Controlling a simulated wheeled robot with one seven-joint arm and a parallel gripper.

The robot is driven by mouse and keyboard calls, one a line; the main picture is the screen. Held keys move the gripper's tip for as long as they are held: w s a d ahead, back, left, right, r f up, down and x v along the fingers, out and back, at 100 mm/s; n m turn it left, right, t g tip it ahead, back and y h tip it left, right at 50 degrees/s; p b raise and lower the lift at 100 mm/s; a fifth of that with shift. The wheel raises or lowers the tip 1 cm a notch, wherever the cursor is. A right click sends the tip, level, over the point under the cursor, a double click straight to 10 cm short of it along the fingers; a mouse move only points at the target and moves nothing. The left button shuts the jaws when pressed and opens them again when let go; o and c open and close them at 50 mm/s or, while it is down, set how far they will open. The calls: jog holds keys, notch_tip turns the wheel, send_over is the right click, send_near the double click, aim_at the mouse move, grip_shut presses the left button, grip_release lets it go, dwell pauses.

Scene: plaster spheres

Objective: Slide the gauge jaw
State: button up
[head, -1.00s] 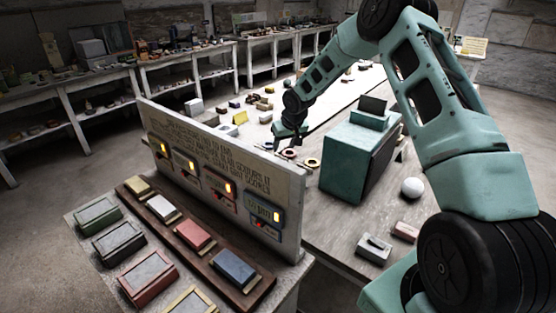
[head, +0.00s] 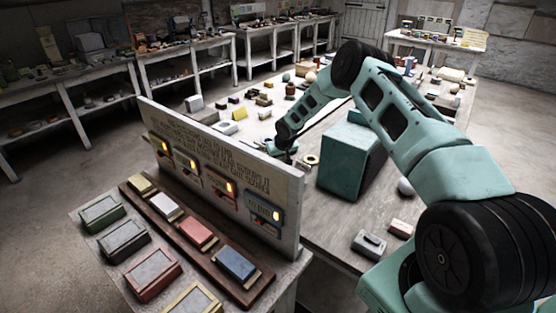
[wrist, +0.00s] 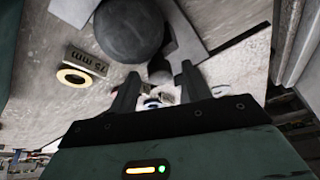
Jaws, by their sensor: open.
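My gripper (wrist: 156,82) is open in the wrist view, its two dark fingers apart. A dark grey sphere (wrist: 128,35) lies just beyond the left finger. A flat grey angular piece (wrist: 184,45), possibly the gauge jaw, lies right of the sphere, beyond the right finger. Small blurred white and blue things show between the fingers; I cannot tell what they are. A plate with "mm" lettering (wrist: 86,63) and a brass ring (wrist: 73,77) lie to the left. In the head view my gripper (head: 287,156) is low over the table behind the lettered panel, which partly hides it.
The upright lettered panel (head: 230,165) with lit displays stands in front of my gripper. A large teal box (head: 343,160) stands to its right, and a ring (head: 311,159) lies between them. Several blocks lie farther back.

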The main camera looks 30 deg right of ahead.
grip_shut()
jog(key=shift+w+a+f+b, duration=0.15)
jog(key=shift+w+b, duration=0.15)
jog(key=shift+b, duration=0.25)
jog(key=w+b, duration=0.1)
jog(key=b, duration=0.1)
jog(key=w+a+b, duration=0.1)
jog(key=b, duration=0.1)
jog(key=shift+w+f, duration=0.2)
jog(key=shift+w, duration=0.2)
jog(key=shift+w+a+r+b, duration=0.15)
jog(key=shift+w+b, duration=0.5)
jog(key=shift+w+a+r, duration=0.15)
jog(key=shift+w+r, duration=0.05)
jog(key=shift+r, duration=0.1)
grip_release()
jog(key=shift+w, duration=0.1)
